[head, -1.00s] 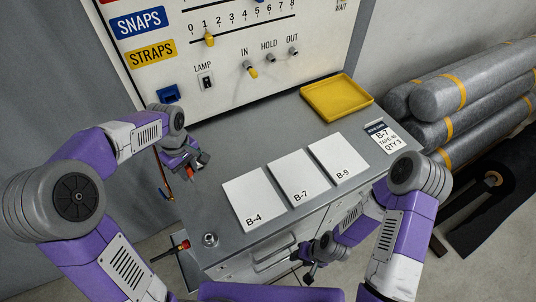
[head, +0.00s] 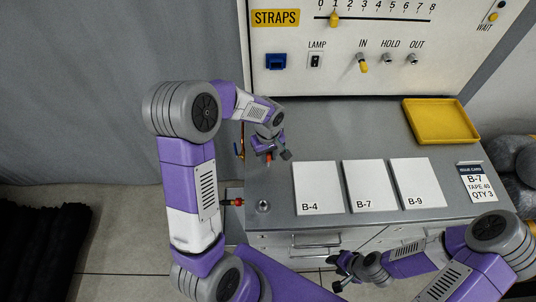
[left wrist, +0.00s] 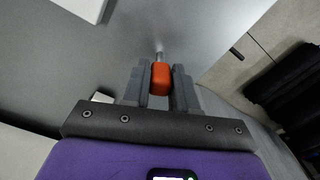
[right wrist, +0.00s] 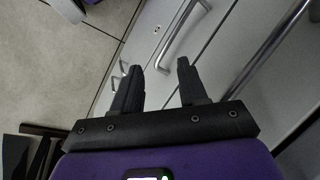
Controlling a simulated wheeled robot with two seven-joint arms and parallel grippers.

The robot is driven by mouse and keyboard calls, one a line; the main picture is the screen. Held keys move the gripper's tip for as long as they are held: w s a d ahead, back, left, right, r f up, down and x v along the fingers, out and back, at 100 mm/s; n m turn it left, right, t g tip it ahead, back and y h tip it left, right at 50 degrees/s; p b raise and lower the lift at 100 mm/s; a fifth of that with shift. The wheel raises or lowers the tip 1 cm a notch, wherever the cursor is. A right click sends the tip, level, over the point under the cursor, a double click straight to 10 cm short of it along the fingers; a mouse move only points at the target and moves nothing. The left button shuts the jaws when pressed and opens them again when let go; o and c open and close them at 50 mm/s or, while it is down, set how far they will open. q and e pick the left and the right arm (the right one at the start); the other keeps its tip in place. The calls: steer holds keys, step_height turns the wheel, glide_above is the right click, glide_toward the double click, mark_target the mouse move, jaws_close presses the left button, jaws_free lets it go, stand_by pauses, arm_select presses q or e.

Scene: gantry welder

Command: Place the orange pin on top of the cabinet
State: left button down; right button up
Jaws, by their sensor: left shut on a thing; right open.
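My left gripper (head: 270,155) is shut on the orange pin (left wrist: 160,78), which sits between its fingertips in the left wrist view. The pin has an orange grip and a thin metal shank pointing away from the gripper. In the head view the gripper is over the left part of the grey cabinet top (head: 350,236). I cannot tell whether the pin touches the top. My right gripper (right wrist: 158,85) is open and empty in front of the cabinet's drawers and handles (right wrist: 184,34).
White cards B-4 (head: 319,186), B-7 (head: 371,185) and B-9 (head: 417,182) lie on the top. A yellow tray (head: 440,121) stands at the back right. A metal ring (head: 263,206) is at the front left corner. The panel (head: 390,75) rises behind.

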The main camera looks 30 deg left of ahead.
arm_select(q)
steer(key=shift+f, duration=0.1)
steer(key=c, duration=0.9)
jaws_free()
steer(key=shift+r, duration=0.3)
step_height(320, 180, up, 12)
steer(key=shift+f+p, duration=0.1)
steer(key=shift+p, duration=0.35)
